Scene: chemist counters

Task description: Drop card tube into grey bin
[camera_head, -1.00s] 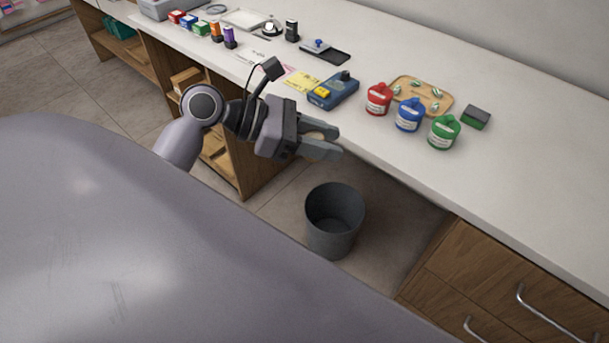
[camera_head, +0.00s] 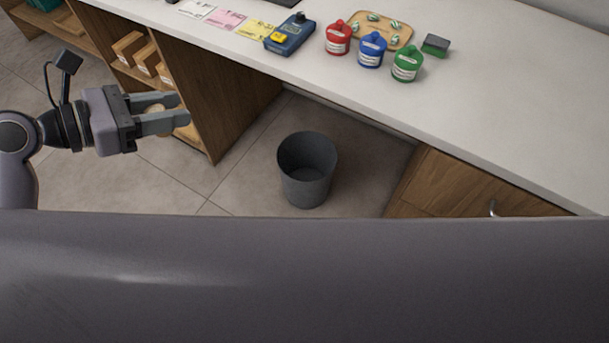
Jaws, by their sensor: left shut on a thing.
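The grey bin (camera_head: 306,190) stands upright on the floor in the gap beneath the counter, and its visible inside looks empty. My left gripper (camera_head: 180,109) is at the left of the picture, above the floor and to the left of the bin. It is shut on a small tan thing, taken as the card tube (camera_head: 155,108). The fingers hide most of the tube, so only a little of it shows between them. The gripper and the tube are apart from the bin. My right gripper is not in view.
The white counter (camera_head: 500,125) runs above and behind the bin. A wooden shelf unit (camera_head: 225,100) stands left of the bin and a drawer unit (camera_head: 450,185) right of it. Red, blue and green pots (camera_head: 372,50) stand on the counter. Floor between gripper and bin is clear.

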